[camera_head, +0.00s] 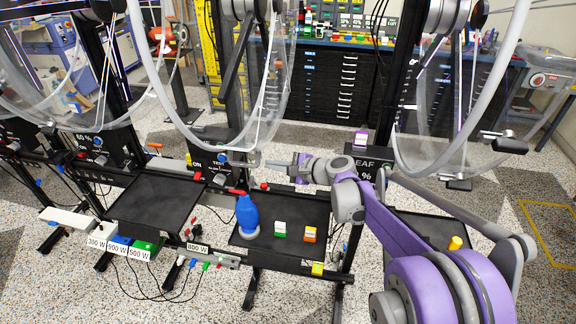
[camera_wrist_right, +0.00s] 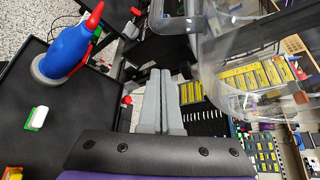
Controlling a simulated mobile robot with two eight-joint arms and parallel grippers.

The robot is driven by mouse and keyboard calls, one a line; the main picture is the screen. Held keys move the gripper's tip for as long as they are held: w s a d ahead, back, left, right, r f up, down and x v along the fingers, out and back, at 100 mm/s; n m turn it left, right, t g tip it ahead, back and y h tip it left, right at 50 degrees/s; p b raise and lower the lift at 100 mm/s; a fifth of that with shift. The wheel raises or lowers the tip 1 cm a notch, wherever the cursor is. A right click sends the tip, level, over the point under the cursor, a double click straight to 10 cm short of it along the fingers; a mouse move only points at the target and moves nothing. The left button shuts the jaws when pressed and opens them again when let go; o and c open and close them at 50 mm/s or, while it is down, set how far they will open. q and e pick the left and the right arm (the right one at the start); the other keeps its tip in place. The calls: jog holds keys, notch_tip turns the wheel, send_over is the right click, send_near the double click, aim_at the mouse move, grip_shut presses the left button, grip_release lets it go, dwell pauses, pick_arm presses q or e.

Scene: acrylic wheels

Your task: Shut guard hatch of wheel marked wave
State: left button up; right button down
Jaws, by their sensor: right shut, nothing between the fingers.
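Large clear acrylic wheels hang on black stands: one at centre (camera_head: 152,75), one at right (camera_head: 487,100), and others at far left. I can read "LEAF" on a plate (camera_head: 366,164) right of my right gripper; I cannot read "wave" anywhere. My right gripper (camera_head: 264,163) is shut and empty, pointing left in front of the centre wheel's lower edge, by its black label box (camera_head: 207,161). In the right wrist view its fingers (camera_wrist_right: 160,74) lie together, with clear curved acrylic (camera_wrist_right: 235,65) to their right. I cannot pick out the guard hatch for certain. My left gripper is not in view.
A blue bottle with red nozzle (camera_head: 246,215), a green-white block (camera_head: 280,229) and an orange-white block (camera_head: 310,234) stand on a black tray (camera_head: 262,244) below my right arm. Another black tray (camera_head: 155,202) is bare. Black drawers (camera_head: 325,85) stand behind.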

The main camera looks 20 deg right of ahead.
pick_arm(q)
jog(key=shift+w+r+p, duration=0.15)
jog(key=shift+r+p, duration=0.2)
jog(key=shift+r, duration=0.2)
pick_arm(e)
jog(key=s+a+r, duration=0.2)
jog(key=shift+s+r, duration=0.1)
jog(key=shift+r, duration=0.25)
jog(key=shift+a, duration=0.1)
